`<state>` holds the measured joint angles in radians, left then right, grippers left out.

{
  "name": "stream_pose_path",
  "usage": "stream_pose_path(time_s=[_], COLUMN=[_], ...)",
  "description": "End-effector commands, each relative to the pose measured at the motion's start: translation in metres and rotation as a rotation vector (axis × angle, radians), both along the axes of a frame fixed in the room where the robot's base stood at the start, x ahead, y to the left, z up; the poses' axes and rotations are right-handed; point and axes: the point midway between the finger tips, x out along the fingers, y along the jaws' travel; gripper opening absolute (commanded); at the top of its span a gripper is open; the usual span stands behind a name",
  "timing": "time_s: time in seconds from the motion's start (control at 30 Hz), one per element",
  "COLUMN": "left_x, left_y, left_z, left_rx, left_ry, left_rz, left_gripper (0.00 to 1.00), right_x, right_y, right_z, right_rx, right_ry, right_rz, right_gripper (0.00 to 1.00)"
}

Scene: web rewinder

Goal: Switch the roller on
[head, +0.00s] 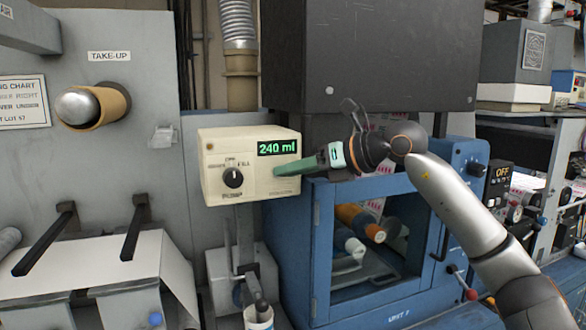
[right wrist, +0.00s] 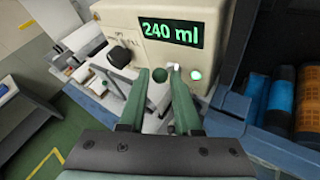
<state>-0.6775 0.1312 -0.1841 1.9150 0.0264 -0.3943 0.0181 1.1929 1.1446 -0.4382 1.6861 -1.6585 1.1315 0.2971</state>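A cream pump box (head: 225,160) has a green "240 ml" display (head: 277,148) and a black knob (head: 233,178). The take-up roller (head: 95,105) sticks out of the grey panel at the left. My right gripper (head: 277,171) is at the box's lower right front, below the display. In the right wrist view its two green fingers stand apart, with a gap between the tips (right wrist: 160,76). My left gripper is out of view.
A blue cabinet (head: 318,250) with an open window and rolls inside stands below and right of the box. A dark housing (head: 365,50) hangs above it. A black "OFF" panel (head: 500,173) is at the right. A bottle (head: 258,315) stands below the box.

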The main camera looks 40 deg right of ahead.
Motion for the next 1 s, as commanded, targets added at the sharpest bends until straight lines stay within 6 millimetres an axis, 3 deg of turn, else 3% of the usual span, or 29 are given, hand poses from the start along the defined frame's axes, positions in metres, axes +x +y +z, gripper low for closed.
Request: stream_pose_path(time_s=[0.2, 0.53, 1.0], left_x=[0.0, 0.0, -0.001], left_y=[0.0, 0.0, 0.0], left_z=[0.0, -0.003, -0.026], left_rx=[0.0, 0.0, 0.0], left_ry=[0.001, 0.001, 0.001], left_rz=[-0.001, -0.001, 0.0], left_gripper=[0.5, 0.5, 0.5], right_x=[0.0, -0.006, -0.085], right_y=[0.0, -0.003, -0.039], right_z=[0.0, 0.002, 0.032], right_rx=[0.0, -0.001, -0.001], right_ry=[0.0, -0.002, -0.003], right_rz=[0.0, -0.002, -0.003], right_gripper=[0.55, 0.55, 0.55])
